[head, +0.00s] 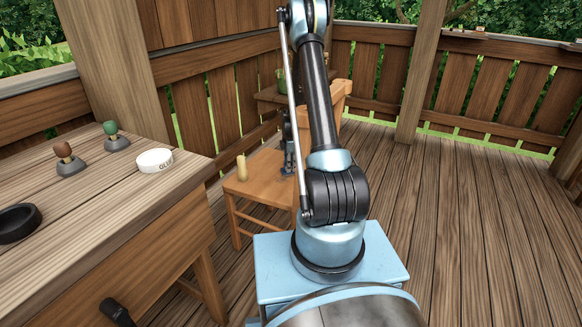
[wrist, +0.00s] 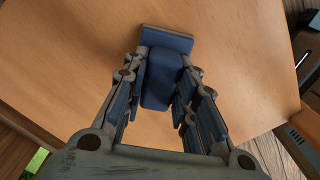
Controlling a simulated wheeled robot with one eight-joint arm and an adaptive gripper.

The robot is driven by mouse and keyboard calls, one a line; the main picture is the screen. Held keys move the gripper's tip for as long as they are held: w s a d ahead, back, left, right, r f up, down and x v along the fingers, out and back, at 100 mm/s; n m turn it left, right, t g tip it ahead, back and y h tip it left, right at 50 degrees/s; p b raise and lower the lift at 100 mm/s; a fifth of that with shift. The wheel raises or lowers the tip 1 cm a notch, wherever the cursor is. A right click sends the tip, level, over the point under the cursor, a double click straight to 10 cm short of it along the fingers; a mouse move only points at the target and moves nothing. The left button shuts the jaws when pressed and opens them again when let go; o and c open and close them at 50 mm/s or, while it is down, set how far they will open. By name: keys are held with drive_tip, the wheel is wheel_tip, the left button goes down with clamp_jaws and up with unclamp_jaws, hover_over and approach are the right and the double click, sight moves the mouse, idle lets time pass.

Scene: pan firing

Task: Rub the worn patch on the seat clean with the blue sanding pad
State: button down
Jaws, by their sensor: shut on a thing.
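The blue sanding pad (wrist: 167,41) has a flat plate and a block-shaped grip. My gripper (wrist: 166,80) is shut on the grip, with a finger on each side. In the wrist view the plate is over the orange wooden seat (wrist: 75,60); I cannot tell whether it touches. In the head view my gripper (head: 288,168) is low over the right part of the chair seat (head: 262,188), and the pad is too small to make out. No worn patch can be made out on the visible wood; the pad and gripper hide part of the seat.
A pale yellow cylinder (head: 242,168) stands upright on the seat's left side. The workbench (head: 100,225) at left holds a white dish (head: 155,160), a black ring (head: 18,222), and brown-topped (head: 66,158) and green-topped (head: 114,137) stamps. The deck floor at right is clear.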

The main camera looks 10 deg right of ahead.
sight(285, 178)
drive_tip(key=shift+s+a+r, duration=0.1)
drive_tip(key=shift+s+a, duration=0.45)
drive_tip(key=shift+s, duration=0.15)
drive_tip(key=shift+s+a, duration=0.5)
drive_tip(key=shift+s, duration=0.2)
drive_tip(key=shift+s+a, duration=0.7)
drive_tip(key=shift+s, duration=0.25)
drive_tip(key=shift+s+a, duration=0.65)
drive_tip(key=shift+s, duration=0.3)
drive_tip(key=shift+s+a, duration=0.7)
drive_tip(key=shift+s, duration=0.25)
drive_tip(key=shift+w+d+f, duration=0.15)
drive_tip(key=shift+w+d, duration=0.6)
drive_tip(key=shift+w, duration=0.25)
drive_tip(key=shift+w+d+f, duration=0.1)
drive_tip(key=shift+w+d, duration=0.65)
drive_tip(key=shift+w, duration=0.2)
drive_tip(key=shift+w+d, duration=0.6)
drive_tip(key=shift+w, duration=0.25)
drive_tip(key=shift+w+d, duration=0.55)
drive_tip(key=shift+w, duration=0.25)
drive_tip(key=shift+w+d, duration=0.6)
drive_tip(key=shift+w, duration=0.25)
drive_tip(key=shift+r, duration=0.2)
drive_tip(key=shift+s+a+r, duration=0.1)
drive_tip(key=shift+a+r, duration=0.05)
drive_tip(key=shift+r, duration=2.8)
